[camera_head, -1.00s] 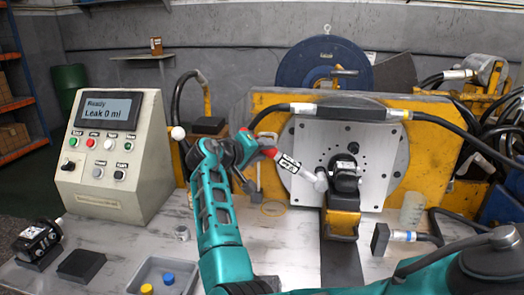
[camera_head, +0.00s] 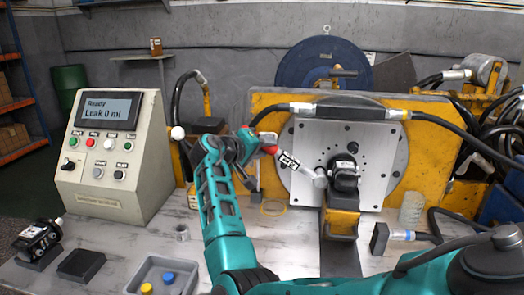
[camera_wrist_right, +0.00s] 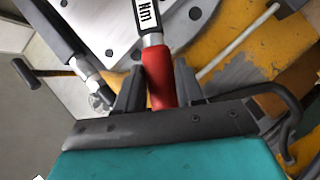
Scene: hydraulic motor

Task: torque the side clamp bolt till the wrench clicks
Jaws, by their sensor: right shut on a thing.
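The torque wrench (camera_head: 289,160) has a red handle, a white labelled shaft and a silver head. It slopes down to the right, its head (camera_head: 319,178) against the left side of the black motor (camera_head: 345,178) on the round plate. The side clamp bolt is hidden behind the wrench head, so I cannot tell how it is seated. My right gripper (camera_head: 262,146) is shut on the red handle. In the right wrist view, the fingers (camera_wrist_right: 160,90) stand either side of the red handle (camera_wrist_right: 158,78). My left gripper is not in view.
The test console (camera_head: 112,150) at left reads "Ready, Leak 0 ml". A second black motor (camera_head: 38,243), a black block (camera_head: 81,265) and a grey tray (camera_head: 183,268) with blue and yellow caps lie on the bench. Hoses (camera_head: 460,125) crowd the right side.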

